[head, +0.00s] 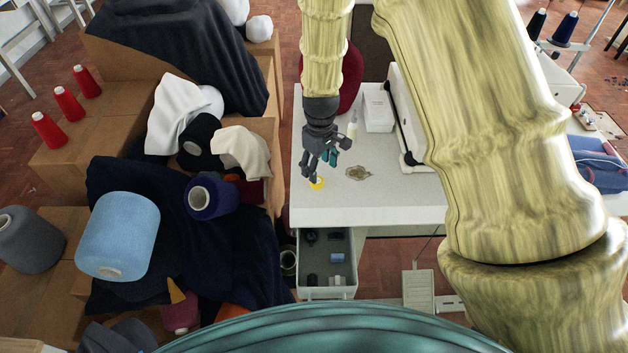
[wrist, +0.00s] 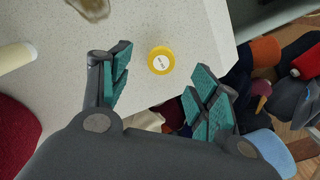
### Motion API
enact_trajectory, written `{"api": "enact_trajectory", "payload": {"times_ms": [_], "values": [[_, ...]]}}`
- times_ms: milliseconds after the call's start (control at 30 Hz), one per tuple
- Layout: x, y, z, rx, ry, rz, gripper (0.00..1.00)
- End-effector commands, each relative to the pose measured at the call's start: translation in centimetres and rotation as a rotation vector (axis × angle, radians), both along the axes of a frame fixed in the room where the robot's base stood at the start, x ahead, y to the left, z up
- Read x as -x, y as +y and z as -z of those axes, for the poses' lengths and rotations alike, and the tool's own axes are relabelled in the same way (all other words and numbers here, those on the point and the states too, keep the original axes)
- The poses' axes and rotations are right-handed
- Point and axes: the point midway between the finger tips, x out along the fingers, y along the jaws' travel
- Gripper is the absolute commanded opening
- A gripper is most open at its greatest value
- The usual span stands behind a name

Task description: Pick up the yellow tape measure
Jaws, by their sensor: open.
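The yellow tape measure (head: 317,183) lies on the white table (head: 375,208) near its left front edge. In the wrist view the tape measure (wrist: 161,60) is a round yellow disc with a white label on top. My gripper (head: 323,167) is open and empty above the table, just behind and above the tape measure in the head view. In the wrist view my gripper's teal-padded fingers (wrist: 162,85) stand apart, and the tape measure shows between and beyond them, not touching either finger.
A brownish translucent dish (head: 357,173) lies right of the tape measure. A white box (head: 378,111) and a pale spool (head: 352,130) stand farther back. An open drawer (head: 327,284) juts out below the table's front. Boxes with cloth and a blue yarn cone (head: 118,236) crowd the left.

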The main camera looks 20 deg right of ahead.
Motion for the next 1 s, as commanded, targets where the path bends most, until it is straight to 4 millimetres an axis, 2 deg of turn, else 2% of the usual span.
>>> {"api": "enact_trajectory", "payload": {"times_ms": [267, 733, 1000], "values": [[-0.1, 0.2, 1.0, 0.0, 0.001, -0.002, 0.62], [-0.6, 0.7, 5.1, 0.0, 0.001, -0.005, 0.62], [-0.6, 0.7, 5.8, 0.0, -0.001, -0.005, 0.62]]}}
